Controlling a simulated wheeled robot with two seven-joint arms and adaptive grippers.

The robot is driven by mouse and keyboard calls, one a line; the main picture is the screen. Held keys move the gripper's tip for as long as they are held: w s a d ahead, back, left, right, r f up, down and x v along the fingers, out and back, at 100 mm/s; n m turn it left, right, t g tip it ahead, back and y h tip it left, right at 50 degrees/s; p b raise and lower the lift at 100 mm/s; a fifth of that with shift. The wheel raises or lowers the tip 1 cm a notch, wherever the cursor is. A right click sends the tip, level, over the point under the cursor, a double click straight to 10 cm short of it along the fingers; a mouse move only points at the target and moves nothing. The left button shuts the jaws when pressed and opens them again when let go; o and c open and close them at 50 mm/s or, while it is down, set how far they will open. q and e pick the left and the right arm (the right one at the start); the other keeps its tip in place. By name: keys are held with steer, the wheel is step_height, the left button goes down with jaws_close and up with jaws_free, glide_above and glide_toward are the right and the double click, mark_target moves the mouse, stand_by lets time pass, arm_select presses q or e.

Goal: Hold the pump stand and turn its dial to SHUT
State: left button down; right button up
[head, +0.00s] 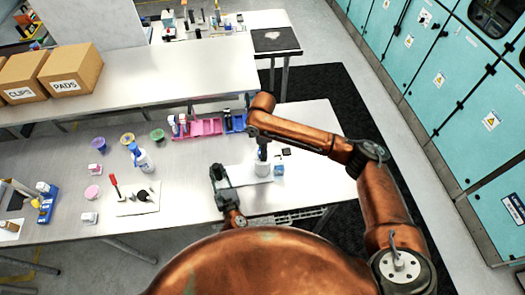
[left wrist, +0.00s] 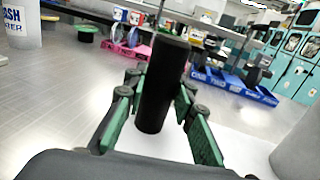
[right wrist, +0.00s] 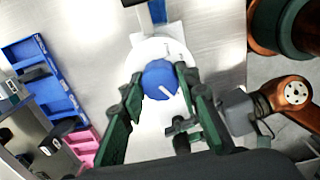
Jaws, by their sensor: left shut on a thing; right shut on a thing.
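The pump stand (head: 262,169) is a pale round body on a white plate on the table, right of centre in the head view. Its blue dial (right wrist: 158,82) with a white pointer sits on top, the pointer toward the lower right in the right wrist view. My right gripper (right wrist: 160,77) is shut on the dial from above. My left gripper (head: 219,177) is beside the stand. In the left wrist view its fingers (left wrist: 158,88) are shut on a dark upright cylinder, seemingly the stand's handle (left wrist: 163,75). I cannot read any dial marking.
A small blue block (head: 279,170) stands close right of the stand. Pink (head: 207,127) and blue (head: 234,122) trays lie behind it. A wash bottle (head: 142,160) and a red-handled tool (head: 115,187) are to the left. Bare table lies between them.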

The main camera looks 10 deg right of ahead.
steer(key=o, duration=1.2)
steer(key=shift+c, duration=0.2)
step_height(320, 180, up, 12)
arm_select(q)
steer(key=c, duration=1.5)
jaws_free()
